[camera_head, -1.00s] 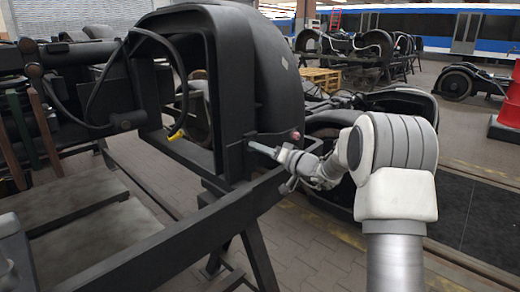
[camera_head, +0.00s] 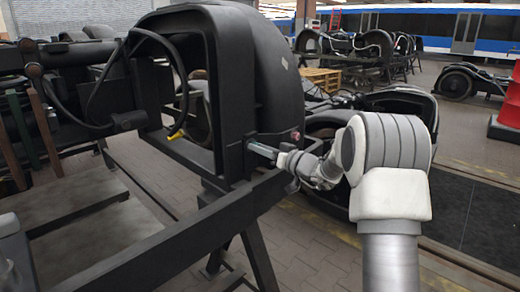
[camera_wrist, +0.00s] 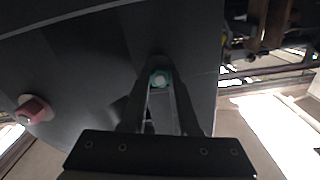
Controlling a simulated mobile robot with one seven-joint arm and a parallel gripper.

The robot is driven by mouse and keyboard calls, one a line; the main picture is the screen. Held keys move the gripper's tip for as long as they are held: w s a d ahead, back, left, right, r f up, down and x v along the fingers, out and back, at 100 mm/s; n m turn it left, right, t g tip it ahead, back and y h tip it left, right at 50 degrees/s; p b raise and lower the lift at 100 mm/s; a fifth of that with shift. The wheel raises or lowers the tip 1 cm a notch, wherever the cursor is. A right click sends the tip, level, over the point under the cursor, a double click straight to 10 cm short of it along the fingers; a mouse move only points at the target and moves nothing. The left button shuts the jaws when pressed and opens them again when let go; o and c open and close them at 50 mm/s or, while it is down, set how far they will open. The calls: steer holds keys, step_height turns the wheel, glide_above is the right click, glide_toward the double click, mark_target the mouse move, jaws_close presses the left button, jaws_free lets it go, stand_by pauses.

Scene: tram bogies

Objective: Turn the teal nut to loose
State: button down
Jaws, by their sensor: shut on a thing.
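The teal nut (camera_wrist: 160,78) sits on the dark face of the bogie housing in the wrist view, with a pale round bolt end at its centre. My gripper (camera_wrist: 160,86) points straight at it, with one finger on each side of the nut, shut on it. In the head view my gripper (camera_head: 262,150) reaches the lower right side of the black arched housing (camera_head: 262,80). The nut itself is too small and hidden by the fingers to make out there.
A reddish bolt head (camera_wrist: 34,110) stands out from the same face, left of my gripper; it also shows in the head view (camera_head: 295,134). A black frame beam (camera_head: 200,215) runs below the housing. A yellow-tipped cable (camera_head: 177,134) hangs inside the arch.

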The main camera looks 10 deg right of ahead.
steer(key=c, duration=0.7)
jaws_free()
steer(key=shift+o, duration=0.2)
steer(key=p+v, duration=0.2)
steer(key=v, duration=1.5)
steer(key=shift+s, duration=0.15)
steer(key=shift+d, duration=0.1)
